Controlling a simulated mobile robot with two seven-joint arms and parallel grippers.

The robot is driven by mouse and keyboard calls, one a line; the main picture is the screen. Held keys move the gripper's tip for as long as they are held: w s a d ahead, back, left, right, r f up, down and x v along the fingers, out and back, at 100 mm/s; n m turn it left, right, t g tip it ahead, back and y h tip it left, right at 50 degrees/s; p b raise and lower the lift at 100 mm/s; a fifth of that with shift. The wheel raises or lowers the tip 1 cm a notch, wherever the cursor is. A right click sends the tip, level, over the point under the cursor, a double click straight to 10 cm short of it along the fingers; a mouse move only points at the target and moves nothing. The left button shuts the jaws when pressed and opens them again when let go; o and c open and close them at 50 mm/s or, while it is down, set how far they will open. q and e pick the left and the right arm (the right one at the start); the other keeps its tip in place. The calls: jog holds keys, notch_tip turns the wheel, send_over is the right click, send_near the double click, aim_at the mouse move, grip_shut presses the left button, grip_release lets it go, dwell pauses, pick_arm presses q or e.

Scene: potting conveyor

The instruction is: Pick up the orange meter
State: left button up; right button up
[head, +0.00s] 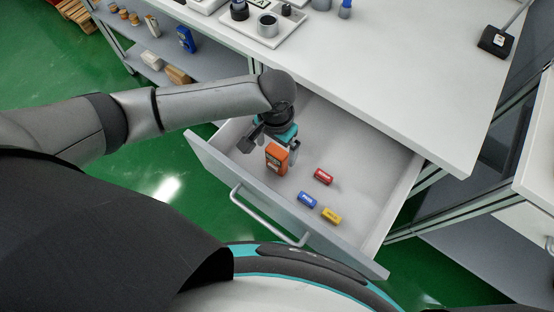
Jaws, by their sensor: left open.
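The orange meter (276,158) is a small boxy device with a dark face patch, inside the open drawer (340,150) near its left side. My left gripper (272,146) reaches down into the drawer from above, right at the meter. Its fingers are open, with one dark finger to the left of the meter and one grey finger to its right. I cannot tell whether either finger touches the meter. My right gripper is not in view.
A red block (323,177), a blue block (307,200) and a yellow block (331,215) lie in the drawer to the right of the meter. The drawer handle (268,220) faces me. The white tabletop (400,80) overhangs the drawer's back.

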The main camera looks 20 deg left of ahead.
aim_at(277, 151)
pick_arm(q)
jog(key=shift+w+f, duration=0.1)
jog(key=shift+f, duration=0.35)
jog(key=shift+w+f+b, duration=0.2)
jog(key=shift+f+b, duration=0.75)
jog(key=shift+f, duration=0.3)
jog(key=shift+f+b, duration=0.3)
jog(key=shift+f, duration=0.6)
jog(key=c, duration=1.5)
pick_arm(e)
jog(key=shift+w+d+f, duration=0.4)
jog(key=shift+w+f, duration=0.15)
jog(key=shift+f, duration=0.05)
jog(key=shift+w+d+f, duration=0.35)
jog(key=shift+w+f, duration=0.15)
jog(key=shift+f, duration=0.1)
pick_arm(q)
jog(key=shift+r, duration=0.2)
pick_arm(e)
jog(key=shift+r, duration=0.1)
